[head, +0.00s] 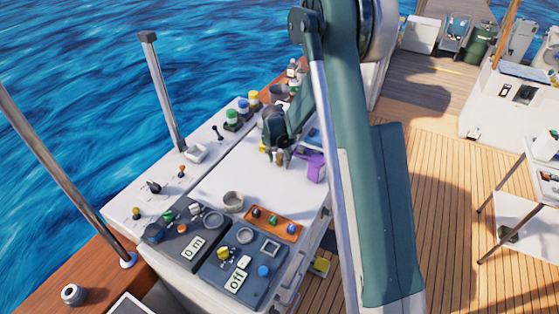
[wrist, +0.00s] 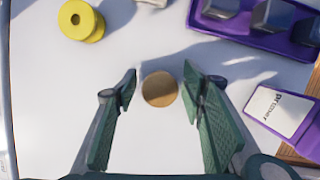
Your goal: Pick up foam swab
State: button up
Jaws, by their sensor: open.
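A round tan piece (wrist: 159,88), which looks like the foam swab seen from above, stands on the white work surface (wrist: 60,95). In the wrist view it lies between my gripper's two green fingers (wrist: 160,85), near their tips, with a gap on both sides. In the head view my gripper (head: 278,152) is over the white bench top, and a small tan thing (head: 281,158) shows at its fingertips. My gripper is open and holds nothing. The height of the fingertips above the surface is hard to tell.
A yellow spool (wrist: 78,20) stands at the upper left in the wrist view. A purple tray (wrist: 235,38) with dark blocks is at the upper right, and a purple labelled box (wrist: 285,110) at the right.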

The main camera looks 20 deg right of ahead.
aim_at(280, 155)
dwell(0.4)
jog(key=c, duration=1)
jog(key=shift+r, duration=0.15)
jog(key=shift+r, duration=4.9)
